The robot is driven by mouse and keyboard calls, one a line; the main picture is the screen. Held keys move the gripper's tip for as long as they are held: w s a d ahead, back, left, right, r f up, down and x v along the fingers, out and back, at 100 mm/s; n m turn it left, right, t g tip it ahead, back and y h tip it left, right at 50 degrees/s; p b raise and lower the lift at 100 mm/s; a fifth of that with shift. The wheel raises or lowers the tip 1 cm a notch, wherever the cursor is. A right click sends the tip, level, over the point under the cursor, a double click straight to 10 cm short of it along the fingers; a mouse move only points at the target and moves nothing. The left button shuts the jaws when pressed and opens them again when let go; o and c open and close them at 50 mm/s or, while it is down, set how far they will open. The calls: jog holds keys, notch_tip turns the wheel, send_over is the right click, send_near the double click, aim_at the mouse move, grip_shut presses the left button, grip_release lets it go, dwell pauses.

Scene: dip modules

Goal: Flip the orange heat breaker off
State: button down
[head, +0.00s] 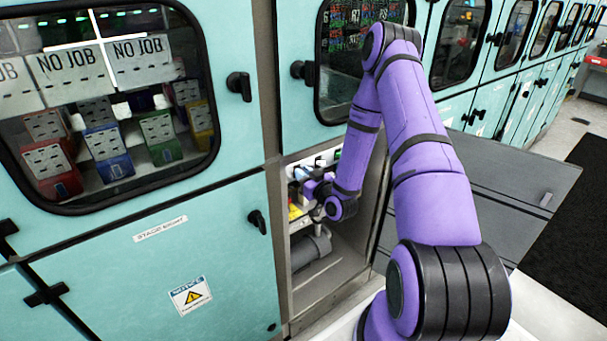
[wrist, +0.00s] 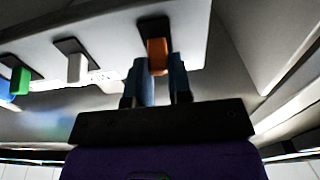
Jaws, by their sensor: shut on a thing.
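The orange heat breaker (wrist: 157,55) is a small lever on a light panel, in the wrist view at upper centre. My gripper (wrist: 163,70) is at it, with its two blue fingers on either side of the lever, shut on it. The finger tips hide part of the lever's sides. In the head view my purple arm reaches into an open cabinet bay, and my gripper (head: 312,190) is small and partly hidden there, near the breaker panel (head: 312,165). I cannot make out the orange lever in the head view.
A white breaker (wrist: 76,66) and a green breaker (wrist: 20,80) sit left of the orange one. A blue one shows at the left edge. A grey door (head: 500,190) hangs open at right.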

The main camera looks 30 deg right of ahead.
jog(key=shift+f+t, duration=0.5)
jog(key=shift+t, duration=0.85)
jog(key=shift+f+t, duration=0.55)
jog(key=shift+t, duration=0.75)
jog(key=shift+f+t, duration=0.5)
jog(key=shift+t, duration=0.85)
jog(key=c, duration=1)
grip_release()
jog(key=shift+c, duration=0.2)
jog(key=v, duration=1)
jog(key=shift+s+f, duration=0.2)
jog(key=shift+f, duration=0.15)
